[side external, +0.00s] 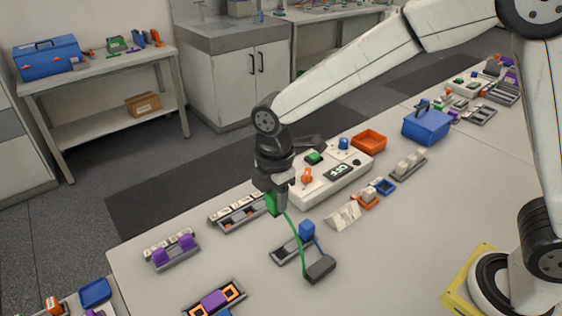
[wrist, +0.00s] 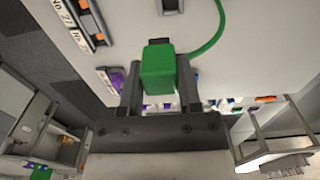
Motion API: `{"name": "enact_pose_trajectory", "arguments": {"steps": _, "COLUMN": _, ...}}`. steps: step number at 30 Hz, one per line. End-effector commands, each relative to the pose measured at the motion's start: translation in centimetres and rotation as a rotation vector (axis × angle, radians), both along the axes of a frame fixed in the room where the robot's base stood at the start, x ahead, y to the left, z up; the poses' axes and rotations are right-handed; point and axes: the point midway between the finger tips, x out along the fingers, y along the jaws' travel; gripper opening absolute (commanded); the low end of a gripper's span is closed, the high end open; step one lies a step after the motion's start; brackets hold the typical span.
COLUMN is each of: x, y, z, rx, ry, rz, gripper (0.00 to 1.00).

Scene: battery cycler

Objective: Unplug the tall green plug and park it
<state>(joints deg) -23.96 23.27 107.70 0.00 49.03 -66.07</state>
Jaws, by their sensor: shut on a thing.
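My gripper (side external: 272,198) is shut on the tall green plug (side external: 271,204), with one finger on each side of it. In the wrist view, the green plug (wrist: 158,72) sits between the fingertips (wrist: 160,90), with a dark tip at its far end. A green cable (side external: 299,240) runs from the plug down to a dark grey box (side external: 319,269) on the table. The plug looks held above the table, just right of a labelled grey rack (side external: 238,214) with orange-marked slots. The wrist view shows this rack (wrist: 86,22) apart from the plug, at upper left.
A blue plug (side external: 307,229) stands in a grey holder by the cable box. A rack with purple plugs (side external: 172,250) is at left. The white cycler (side external: 336,180) with knobs and display stands behind my gripper. An orange bin (side external: 369,139) is farther back. The table's front right is clear.

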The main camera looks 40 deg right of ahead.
Motion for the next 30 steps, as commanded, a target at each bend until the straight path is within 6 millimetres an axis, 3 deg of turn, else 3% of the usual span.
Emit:
{"name": "enact_pose_trajectory", "arguments": {"steps": 8, "x": 0.0, "y": 0.0, "z": -0.2, "rx": 0.0, "ry": 0.0, "rz": 0.0, "gripper": 0.0}}
{"name": "enact_pose_trajectory", "arguments": {"steps": 21, "x": -1.7, "y": -0.1, "z": -5.4, "rx": -0.001, "ry": 0.002, "rz": 0.001, "gripper": 0.0}}
{"name": "enact_pose_trajectory", "arguments": {"steps": 30, "x": -1.8, "y": -0.1, "z": -5.8, "rx": 0.0, "ry": -0.001, "rz": 0.0, "gripper": 0.0}}
